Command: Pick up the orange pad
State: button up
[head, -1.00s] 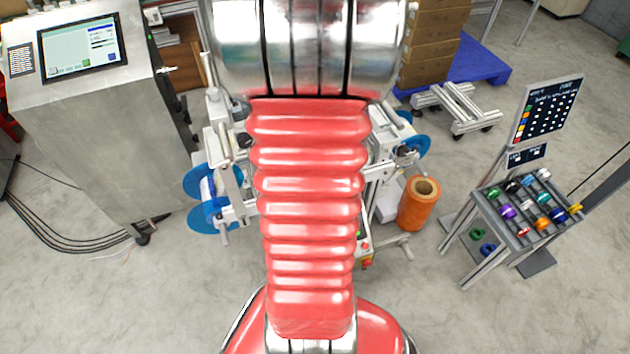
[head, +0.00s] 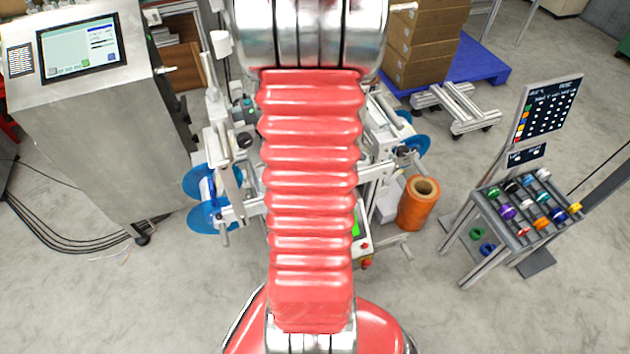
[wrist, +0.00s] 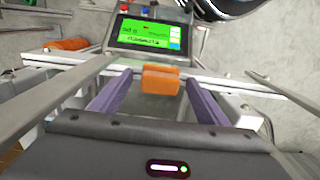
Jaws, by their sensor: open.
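The orange pad (wrist: 160,80) is a small block in the middle of the wrist view, in front of a pale metal rail and below a green-lit screen. My gripper (wrist: 159,77) is open, with one purple finger on each side of the pad. Gaps show between the pad and both fingers in this view. I cannot tell how far the fingertips reach along it. In the head view my red arm hides the pad and my gripper.
The green-lit screen (wrist: 148,35) stands close behind the pad. The pale rail (wrist: 225,82) runs across the wrist view. In the head view, an orange roll (head: 418,204) stands right of the machine, a grey control cabinet (head: 95,120) left, and a rack of coloured reels (head: 520,240) right.

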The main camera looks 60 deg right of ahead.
jog(key=shift+c, duration=0.4)
jog(key=c, duration=1.2)
